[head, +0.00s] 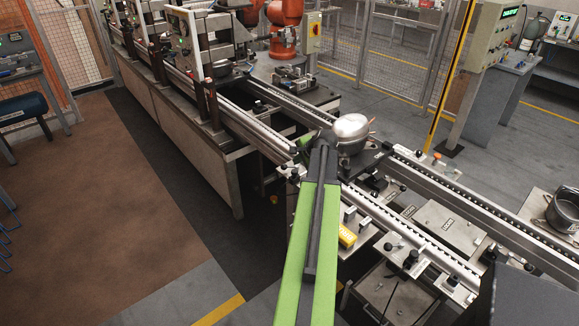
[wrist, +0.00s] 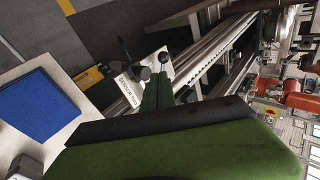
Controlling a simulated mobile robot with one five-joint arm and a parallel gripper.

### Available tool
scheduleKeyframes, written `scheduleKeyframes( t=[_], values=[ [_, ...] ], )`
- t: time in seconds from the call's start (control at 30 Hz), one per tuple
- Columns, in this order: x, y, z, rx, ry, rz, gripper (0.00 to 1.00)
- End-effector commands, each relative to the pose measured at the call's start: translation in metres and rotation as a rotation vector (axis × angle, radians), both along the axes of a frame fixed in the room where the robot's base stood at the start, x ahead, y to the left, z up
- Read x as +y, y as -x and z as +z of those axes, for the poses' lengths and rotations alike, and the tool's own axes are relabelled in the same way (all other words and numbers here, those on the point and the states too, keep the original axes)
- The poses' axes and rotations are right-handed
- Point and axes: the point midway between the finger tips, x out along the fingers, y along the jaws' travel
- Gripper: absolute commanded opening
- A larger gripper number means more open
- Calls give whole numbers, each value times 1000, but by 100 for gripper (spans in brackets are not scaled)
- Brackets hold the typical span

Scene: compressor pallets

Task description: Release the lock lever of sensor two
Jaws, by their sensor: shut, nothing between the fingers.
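In the wrist view, a white plate (wrist: 130,89) with small dark lettering, which I cannot read with certainty, sits beside the conveyor rail. A dark lever with a round black knob (wrist: 165,57) stands beside it, and another dark knob (wrist: 145,73) sits close to the plate. My green gripper (wrist: 158,82) is shut and empty, its tips close to these knobs; I cannot tell whether they touch. In the head view, my gripper (head: 304,151) shows partly behind my arm, at the rail's near side. Small dark fittings (head: 292,171) show just left of the arm.
A silver compressor (head: 351,130) stands on the conveyor just right of my arm's end. The conveyor rail (head: 420,240) runs on to the lower right with several knobbed fittings. A blue panel (wrist: 38,108) lies at left in the wrist view. The brown floor (head: 90,200) is clear.

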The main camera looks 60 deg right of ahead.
Motion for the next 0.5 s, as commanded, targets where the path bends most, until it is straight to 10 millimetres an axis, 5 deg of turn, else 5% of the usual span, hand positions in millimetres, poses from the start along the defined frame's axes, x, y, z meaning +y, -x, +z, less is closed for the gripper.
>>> scheduleKeyframes(
  t=[0.27, 0.5],
  values=[
    [-3, -5, -9, 2, 1, 2, 0],
    [-15, -28, -43, 3, 2, 4, 0]
  ],
)
